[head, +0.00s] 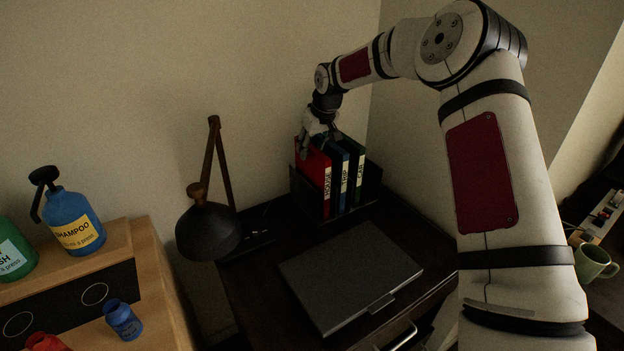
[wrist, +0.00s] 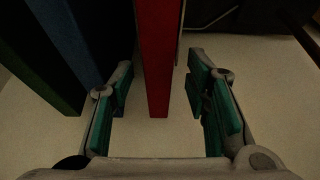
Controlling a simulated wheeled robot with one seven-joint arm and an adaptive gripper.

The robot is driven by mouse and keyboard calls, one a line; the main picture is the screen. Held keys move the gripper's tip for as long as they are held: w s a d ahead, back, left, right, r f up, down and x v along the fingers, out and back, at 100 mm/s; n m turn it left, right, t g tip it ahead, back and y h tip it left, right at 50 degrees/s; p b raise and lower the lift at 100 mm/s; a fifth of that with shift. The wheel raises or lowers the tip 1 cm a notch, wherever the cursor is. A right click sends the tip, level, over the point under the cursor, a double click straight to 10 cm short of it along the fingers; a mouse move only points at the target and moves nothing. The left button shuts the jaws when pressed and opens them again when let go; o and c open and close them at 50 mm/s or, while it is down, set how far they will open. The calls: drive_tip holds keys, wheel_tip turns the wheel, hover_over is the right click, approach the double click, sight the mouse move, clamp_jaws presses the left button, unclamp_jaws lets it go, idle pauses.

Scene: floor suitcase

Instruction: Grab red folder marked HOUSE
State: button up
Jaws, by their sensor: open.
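The red folder (head: 313,178), with HOUSE on its white spine label, stands upright in a black holder (head: 348,208) on the dark desk. It is the leftmost folder there. My gripper (head: 317,140) is at the top of the red folder. In the wrist view my gripper (wrist: 163,100) is open, with its green-padded fingers on either side of the red folder (wrist: 157,60). Gaps show between the folder and both fingers. A blue folder (head: 340,165) and a green folder (head: 356,160) stand to its right; the blue one (wrist: 66,38) is beside a finger in the wrist view.
A closed grey laptop (head: 350,268) lies on the desk in front of the holder. A dark desk lamp (head: 208,228) stands to the left. A wooden cabinet at the far left carries a blue shampoo bottle (head: 74,220) and other bottles. A wall stands close behind the folders.

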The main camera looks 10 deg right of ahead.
sight(310, 158)
drive_tip(key=shift+x, duration=2.35)
drive_tip(key=shift+s+d+f, duration=0.1)
drive_tip(key=shift+d+f, duration=0.05)
drive_tip(key=shift+f, duration=0.15)
clamp_jaws()
